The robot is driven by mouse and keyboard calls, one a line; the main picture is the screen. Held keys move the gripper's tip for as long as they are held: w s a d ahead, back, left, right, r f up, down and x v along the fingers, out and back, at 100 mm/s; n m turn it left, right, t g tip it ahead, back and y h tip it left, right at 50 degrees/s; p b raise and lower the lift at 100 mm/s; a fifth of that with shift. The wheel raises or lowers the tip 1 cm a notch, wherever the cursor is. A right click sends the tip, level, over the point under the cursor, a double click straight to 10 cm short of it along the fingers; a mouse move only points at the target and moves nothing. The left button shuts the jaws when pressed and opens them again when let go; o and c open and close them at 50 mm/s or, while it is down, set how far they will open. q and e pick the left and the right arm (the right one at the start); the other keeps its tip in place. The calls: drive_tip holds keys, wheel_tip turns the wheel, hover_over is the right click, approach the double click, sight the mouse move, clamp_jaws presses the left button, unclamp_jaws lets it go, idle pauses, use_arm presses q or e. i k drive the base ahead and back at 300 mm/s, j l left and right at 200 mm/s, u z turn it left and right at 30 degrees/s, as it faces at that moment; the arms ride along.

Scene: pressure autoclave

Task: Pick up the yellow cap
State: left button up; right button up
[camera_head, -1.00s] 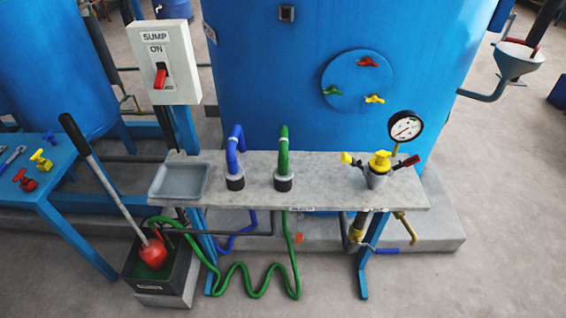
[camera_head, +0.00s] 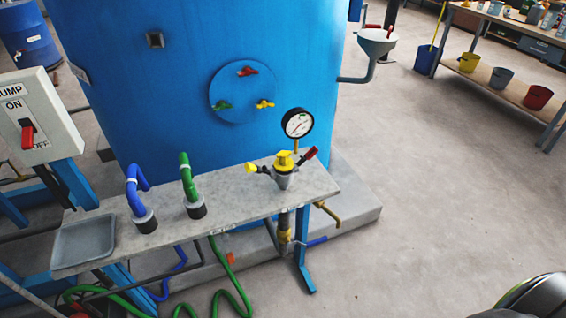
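The yellow cap (camera_head: 284,158) sits on top of a grey fitting (camera_head: 285,179) near the right end of the grey bench shelf (camera_head: 238,206). The fitting has a yellow-ended handle (camera_head: 251,168) on its left and a red one (camera_head: 309,154) on its right. A round pressure gauge (camera_head: 298,123) stands just behind it. Neither of my grippers can be made out in the head view.
Blue (camera_head: 137,192) and green (camera_head: 189,183) hoses rise from the shelf left of the cap, beside a grey tray (camera_head: 84,238). The large blue tank (camera_head: 200,60) stands behind. A dark rounded shape fills the lower right corner. The floor at right is mostly clear.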

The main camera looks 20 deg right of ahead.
sight(284, 164)
drive_tip(key=i+l+u, duration=0.1)
drive_tip(key=l, duration=0.45)
drive_tip(key=i+l+u, duration=0.1)
drive_tip(key=l, duration=0.45)
drive_tip(key=i+l+u, duration=0.1)
drive_tip(key=l, duration=0.45)
